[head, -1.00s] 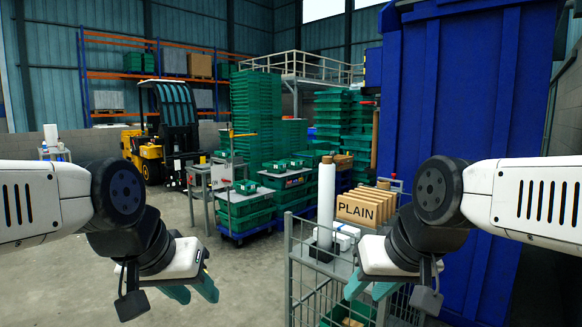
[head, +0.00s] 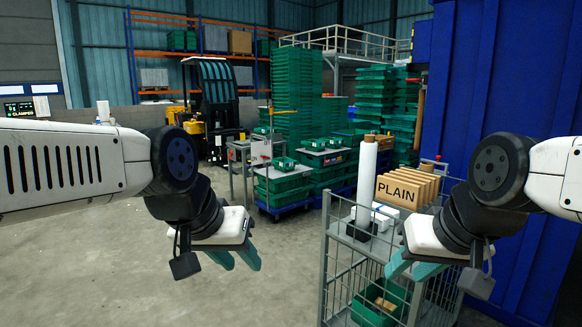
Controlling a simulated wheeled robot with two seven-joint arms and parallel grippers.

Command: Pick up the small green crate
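Several small green crates stand in the middle distance: one (head: 284,163) on top of the stacked large green crates, and others (head: 314,144) on a neighbouring stack to its right. Another green crate (head: 372,317) sits low in the wire cart at the front right, with brown items in it. My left gripper (head: 236,261) hangs over bare floor, its two teal fingers apart and empty. My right gripper (head: 412,268) is above and in front of the wire cart, its fingers apart with nothing between them. Neither gripper touches a crate.
The wire cart (head: 326,255) carries a white roll (head: 366,182) and PLAIN cardboard boxes (head: 397,190). A large blue container (head: 490,80) blocks the right. A yellow forklift (head: 209,110) stands at the back. The concrete floor (head: 270,290) at the centre front is clear.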

